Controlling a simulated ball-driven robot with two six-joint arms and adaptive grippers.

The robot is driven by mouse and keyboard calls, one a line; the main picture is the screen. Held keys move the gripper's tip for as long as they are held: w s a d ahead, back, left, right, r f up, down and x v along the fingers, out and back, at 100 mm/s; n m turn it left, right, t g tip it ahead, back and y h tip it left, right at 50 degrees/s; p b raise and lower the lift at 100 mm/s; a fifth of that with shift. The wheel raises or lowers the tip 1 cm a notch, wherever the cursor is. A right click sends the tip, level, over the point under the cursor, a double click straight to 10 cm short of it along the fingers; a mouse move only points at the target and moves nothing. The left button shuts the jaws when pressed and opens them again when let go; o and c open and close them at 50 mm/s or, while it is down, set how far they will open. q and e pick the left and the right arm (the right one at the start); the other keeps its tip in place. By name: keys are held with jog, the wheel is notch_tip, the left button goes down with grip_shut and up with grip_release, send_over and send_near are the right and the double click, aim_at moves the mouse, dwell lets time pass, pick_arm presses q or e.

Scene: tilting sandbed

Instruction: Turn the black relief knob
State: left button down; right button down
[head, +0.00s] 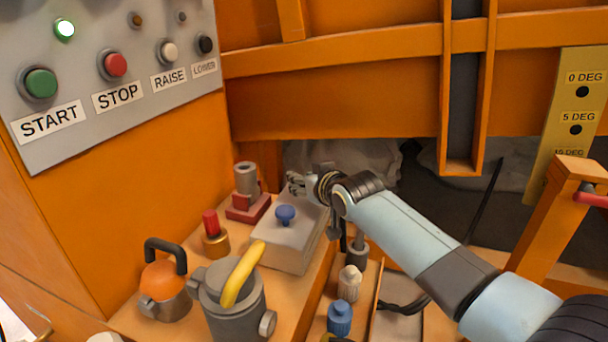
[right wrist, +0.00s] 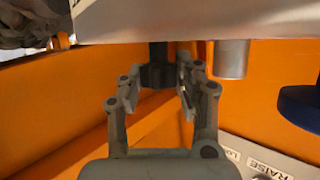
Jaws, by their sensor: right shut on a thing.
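The black relief knob (right wrist: 157,74) shows in the right wrist view as a dark ribbed piece on a black stem, beside the pale grey block (right wrist: 160,22). My right gripper (right wrist: 159,84) has one finger on each side of the knob and is shut on it. In the head view my right gripper (head: 298,185) is at the far right corner of the grey block (head: 290,246); the knob is hidden there behind the gripper. My left gripper is not in view.
A blue knob (head: 285,212) stands on the block close to my right gripper. A grey cylinder on a red base (head: 247,190), a red-topped brass fitting (head: 214,234) and a grey canister with a yellow handle (head: 232,305) crowd the left. The button panel (head: 128,38) has a lit green lamp (head: 65,29).

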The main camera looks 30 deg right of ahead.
jog(key=c, duration=0.9)
grip_release()
jog(key=shift+s, duration=0.1)
jog(key=v, duration=1.2)
jog(key=shift+d+f, duration=0.1)
